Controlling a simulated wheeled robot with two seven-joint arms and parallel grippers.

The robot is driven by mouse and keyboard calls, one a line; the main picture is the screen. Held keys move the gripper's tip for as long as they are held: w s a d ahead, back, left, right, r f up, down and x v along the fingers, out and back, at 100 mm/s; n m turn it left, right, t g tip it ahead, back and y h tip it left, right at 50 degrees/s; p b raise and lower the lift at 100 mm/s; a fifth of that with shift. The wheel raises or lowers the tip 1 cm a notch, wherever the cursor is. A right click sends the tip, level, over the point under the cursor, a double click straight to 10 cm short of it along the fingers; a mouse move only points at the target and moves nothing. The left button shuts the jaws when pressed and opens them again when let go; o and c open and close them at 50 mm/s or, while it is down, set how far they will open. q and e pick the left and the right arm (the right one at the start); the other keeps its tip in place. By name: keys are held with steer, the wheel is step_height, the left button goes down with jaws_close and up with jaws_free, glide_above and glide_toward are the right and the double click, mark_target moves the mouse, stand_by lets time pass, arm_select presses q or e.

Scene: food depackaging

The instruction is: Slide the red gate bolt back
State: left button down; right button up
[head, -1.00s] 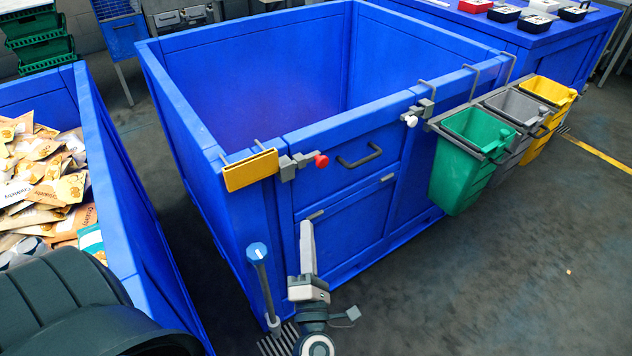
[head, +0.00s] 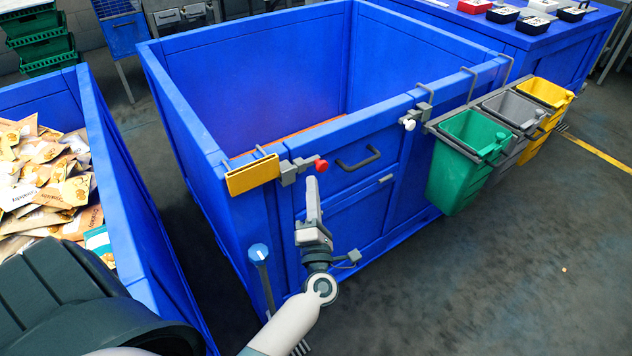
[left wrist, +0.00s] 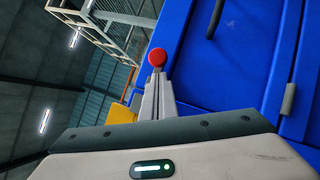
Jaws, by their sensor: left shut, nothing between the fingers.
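The red gate bolt (head: 321,166) is a red knob on a grey latch at the top left of the blue bin's front gate (head: 345,215). In the left wrist view the red knob (left wrist: 157,57) shows just beyond my fingertips. My left gripper (head: 311,182) is shut and empty, pointing up, with its tips just below and a little left of the knob in the head view. I cannot tell whether it touches the knob. The fingers also show in the left wrist view (left wrist: 158,85). My right gripper is not in view.
A yellow plate (head: 252,175) hangs left of the bolt. A white-knobbed latch (head: 409,125) and a dark handle (head: 359,159) are to the right. Green (head: 462,160), grey and yellow bins hang farther right. A blue-topped post (head: 259,254) stands left of my arm.

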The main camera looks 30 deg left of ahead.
arm_select(q)
steer(key=shift+w+d+r, duration=0.15)
steer(key=shift+w+r, duration=0.15)
steer(key=shift+w, duration=0.25)
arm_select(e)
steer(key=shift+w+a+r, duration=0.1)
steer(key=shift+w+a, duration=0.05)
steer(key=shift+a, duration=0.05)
arm_select(q)
steer(key=w, duration=0.1)
steer(key=w+d, duration=0.1)
steer(key=w, duration=0.2)
steer(key=shift+w+d+b, duration=0.2)
steer(key=shift+d+b, duration=0.2)
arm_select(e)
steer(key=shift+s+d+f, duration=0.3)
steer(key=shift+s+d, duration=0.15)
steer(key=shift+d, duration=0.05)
arm_select(q)
steer(key=shift+f, duration=0.1)
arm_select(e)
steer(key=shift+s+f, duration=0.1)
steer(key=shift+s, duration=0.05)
